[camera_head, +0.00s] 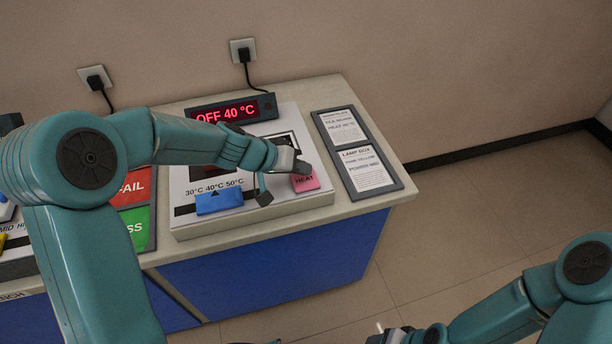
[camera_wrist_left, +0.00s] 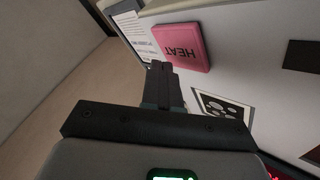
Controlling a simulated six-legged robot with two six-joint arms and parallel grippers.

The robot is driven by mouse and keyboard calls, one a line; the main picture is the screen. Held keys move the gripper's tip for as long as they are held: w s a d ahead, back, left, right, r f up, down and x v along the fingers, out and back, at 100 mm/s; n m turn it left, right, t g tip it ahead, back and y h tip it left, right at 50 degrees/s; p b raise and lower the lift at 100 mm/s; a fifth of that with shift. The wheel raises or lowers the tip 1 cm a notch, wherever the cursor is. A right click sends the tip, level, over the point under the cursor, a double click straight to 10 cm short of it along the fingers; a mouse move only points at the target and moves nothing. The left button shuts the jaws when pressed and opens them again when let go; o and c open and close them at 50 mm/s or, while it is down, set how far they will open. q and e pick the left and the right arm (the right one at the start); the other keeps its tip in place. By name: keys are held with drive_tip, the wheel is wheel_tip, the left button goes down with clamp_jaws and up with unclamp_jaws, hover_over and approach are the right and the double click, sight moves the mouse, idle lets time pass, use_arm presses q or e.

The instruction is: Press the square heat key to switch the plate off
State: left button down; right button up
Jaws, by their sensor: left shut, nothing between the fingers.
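The pink square heat key (camera_head: 308,182), marked HEAT, sits at the right front of the white hot-plate unit (camera_head: 190,228). It also shows in the left wrist view (camera_wrist_left: 182,45). The red display (camera_head: 228,113) behind the unit reads OFF 40 °C. My left gripper (camera_head: 301,169) is shut and empty, close to the heat key. In the left wrist view its fingertips (camera_wrist_left: 160,68) show beside the key's edge; I cannot tell whether they touch it. My left forearm hides part of the unit. My right gripper (camera_head: 390,336) is partly cut off at the bottom edge.
A blue slider (camera_head: 218,201) sits under the 30, 40 and 50 °C marks. A dark board with two printed cards (camera_head: 358,152) lies right of the unit. Red FAIL (camera_head: 133,187) and green (camera_head: 137,228) pads lie left. Two wall sockets are behind; floor is clear at right.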

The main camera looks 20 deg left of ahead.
sight(301, 181)
use_arm(q)
drive_tip(key=shift+r, duration=0.15)
wheel_tip(301, 181, up, 6)
drive_tip(key=p, duration=0.4)
idle(0.5)
drive_tip(key=shift+s, duration=0.15)
